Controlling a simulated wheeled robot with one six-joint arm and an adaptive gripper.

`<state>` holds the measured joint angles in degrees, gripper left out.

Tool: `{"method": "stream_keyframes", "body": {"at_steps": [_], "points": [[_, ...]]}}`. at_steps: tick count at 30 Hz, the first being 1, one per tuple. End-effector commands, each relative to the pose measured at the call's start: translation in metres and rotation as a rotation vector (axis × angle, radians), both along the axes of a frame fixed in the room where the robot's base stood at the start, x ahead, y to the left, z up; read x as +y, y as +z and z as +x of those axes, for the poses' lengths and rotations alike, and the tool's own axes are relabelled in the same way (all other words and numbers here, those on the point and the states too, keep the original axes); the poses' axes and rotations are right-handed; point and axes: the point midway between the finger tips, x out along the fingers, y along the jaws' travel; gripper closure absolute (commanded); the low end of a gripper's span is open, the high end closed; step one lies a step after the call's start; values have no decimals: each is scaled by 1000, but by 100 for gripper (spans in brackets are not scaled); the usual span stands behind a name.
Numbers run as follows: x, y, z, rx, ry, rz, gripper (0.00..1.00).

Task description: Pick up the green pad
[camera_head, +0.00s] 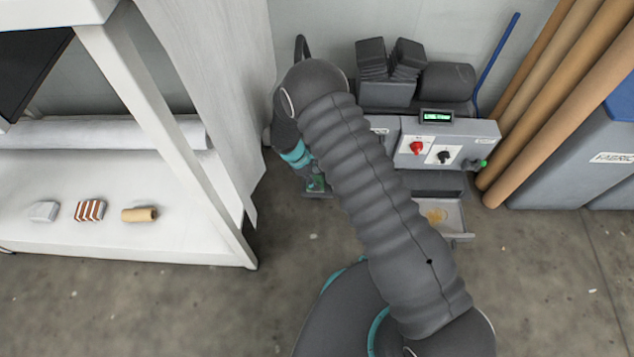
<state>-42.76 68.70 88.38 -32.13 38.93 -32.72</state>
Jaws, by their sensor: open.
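I cannot make out the green pad for certain. A small dark green patch shows at the end of my gripper (316,184), and I cannot tell whether it is the pad or part of the gripper. My gripper is open and points down, just left of the grey machine (447,146). My own arm covers much of the machine's left side and whatever lies behind it.
The machine's panel has a red knob (416,147), a black knob (444,157) and a lit display (437,116). A tray (457,215) juts out low. A white shelf (110,240) at left holds a grey block (44,211), a striped block (90,210) and a tan roll (139,214). Cardboard tubes (560,100) lean right.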

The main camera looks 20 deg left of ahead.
Motion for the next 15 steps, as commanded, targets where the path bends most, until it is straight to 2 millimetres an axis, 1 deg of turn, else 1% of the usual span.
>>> {"method": "stream_keyframes", "body": {"at_steps": [7, 8, 9, 11, 12, 14, 15], "points": [[-1, -2, 0, -1, 0, 0, 42], [-1, -2, 0, -1, 0, 0, 49], [-1, -2, 0, -1, 0, 0, 59], [-1, -2, 0, -1, 0, 0, 74], [-1, -2, 0, -1, 0, 0, 84], [-1, -2, 0, -1, 0, 0, 99], [-1, -2, 0, -1, 0, 0, 100]]}}
